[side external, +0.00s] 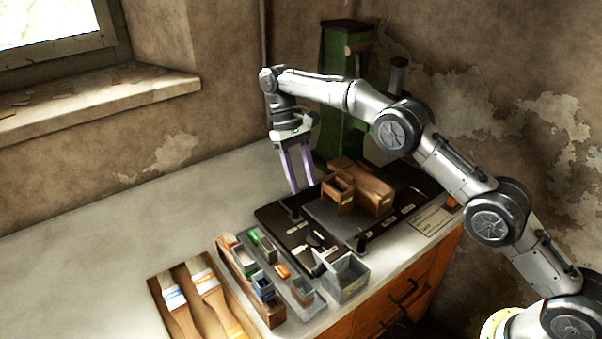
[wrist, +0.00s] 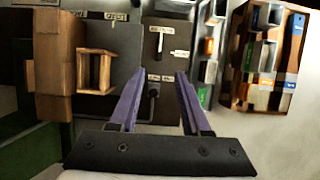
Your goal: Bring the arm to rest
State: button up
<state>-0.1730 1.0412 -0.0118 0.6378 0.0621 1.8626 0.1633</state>
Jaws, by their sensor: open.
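My gripper (side external: 302,188) hangs from the arm above the bench with its two long purple fingers pointing down. The fingers are apart with nothing between them. The wrist view shows the open fingers too (wrist: 159,72). Their tips are over or just behind a dark panel (side external: 275,216) with pale labels and small black levers. One small black lever (wrist: 153,95) shows between the fingers in the wrist view; I cannot tell whether a finger touches it. The green press (side external: 343,80) stands behind, partly hidden by my arm.
A brown wooden block (side external: 370,188) and a small open wooden box (side external: 337,196) stand right of my gripper. A grey open bin (side external: 346,280), narrow part trays and paintbrushes (side external: 208,290) are nearer the front. The bench (side external: 130,230) is clear to the left.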

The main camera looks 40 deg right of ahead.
jog(key=shift+w+r, duration=0.2)
jog(key=shift+r, duration=0.3)
